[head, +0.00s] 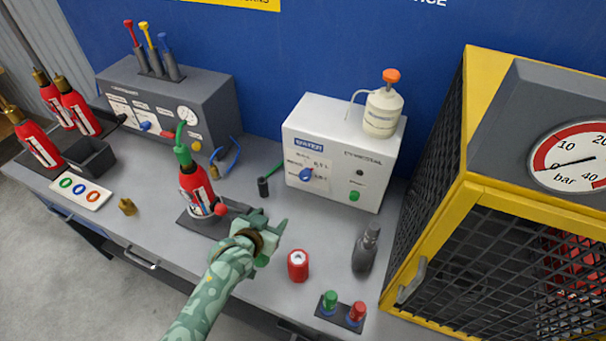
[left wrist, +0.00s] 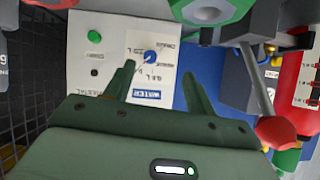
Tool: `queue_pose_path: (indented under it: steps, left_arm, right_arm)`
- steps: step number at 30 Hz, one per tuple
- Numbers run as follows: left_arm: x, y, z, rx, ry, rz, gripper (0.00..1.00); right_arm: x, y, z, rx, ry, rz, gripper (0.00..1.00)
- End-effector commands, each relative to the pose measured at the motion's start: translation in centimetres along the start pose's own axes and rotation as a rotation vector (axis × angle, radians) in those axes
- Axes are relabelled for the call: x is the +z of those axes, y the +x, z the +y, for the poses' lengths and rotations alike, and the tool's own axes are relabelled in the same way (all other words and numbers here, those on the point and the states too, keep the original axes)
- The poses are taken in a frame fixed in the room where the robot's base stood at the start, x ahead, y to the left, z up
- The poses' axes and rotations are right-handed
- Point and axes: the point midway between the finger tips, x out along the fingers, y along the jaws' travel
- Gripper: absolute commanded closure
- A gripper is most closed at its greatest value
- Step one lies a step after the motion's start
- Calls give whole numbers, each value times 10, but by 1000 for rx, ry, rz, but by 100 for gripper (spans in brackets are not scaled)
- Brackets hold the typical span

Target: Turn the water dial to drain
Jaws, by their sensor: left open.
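The water dial is a blue knob (head: 306,174) on the front of a white box (head: 335,140) marked WATER, on the bench. In the left wrist view the dial (left wrist: 150,57) sits on a white printed panel, and its exact setting is too small to read. My left gripper (head: 276,234) is low over the bench in front of the box, apart from the dial. Its fingers (left wrist: 159,70) are spread with nothing between them, and the dial shows between and beyond their tips. My right gripper is not in view.
A red extinguisher (head: 196,188) stands in a holder left of my gripper. A red can (head: 298,265) and a dark grey bottle (head: 366,248) stand to the right. A green button (head: 355,196) is on the same box. A yellow mesh cage (head: 430,215) bounds the right side.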

Motion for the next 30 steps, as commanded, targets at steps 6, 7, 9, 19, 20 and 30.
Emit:
queue_pose_path:
  steps: [6,7,9,19,20,30]
  left_arm:
    - [-39,32,8,27,-84,123,45]
    - [-40,34,8,28,-89,130,45]
    - [-41,42,8,29,-94,136,45]
    - [-41,98,11,30,-95,135,45]
    - [-42,104,11,30,-94,135,45]
    - [-49,159,12,29,-94,133,45]
  right_arm:
    - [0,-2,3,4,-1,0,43]
    - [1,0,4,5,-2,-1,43]
    - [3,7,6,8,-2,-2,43]
    - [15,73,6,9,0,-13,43]
    - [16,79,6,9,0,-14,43]
    - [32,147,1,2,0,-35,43]
